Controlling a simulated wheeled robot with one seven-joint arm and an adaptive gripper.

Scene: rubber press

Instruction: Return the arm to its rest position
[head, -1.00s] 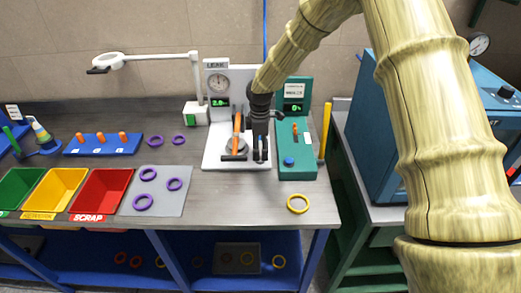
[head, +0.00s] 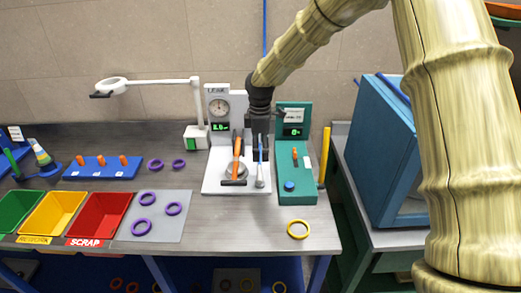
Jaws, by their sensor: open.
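My arm reaches in from the upper right, over the bench. My gripper (head: 259,155) points down at the right side of the white leak tester (head: 212,186), in front of its panel. Its fingers look dark and no part is seen between them. A blue-grey handle (head: 260,178) shows at or just below the fingertips; I cannot tell whether they touch it. An orange-handled lever (head: 238,158) stands left of the gripper on the same tester.
A green tester (head: 297,188) stands right of the gripper. A yellow ring (head: 298,229) lies at the front edge. Purple rings (head: 148,198) lie on a grey mat beside the red scrap bin (head: 100,215). A lamp arm (head: 160,83) stands left. A blue press cabinet (head: 385,150) is right.

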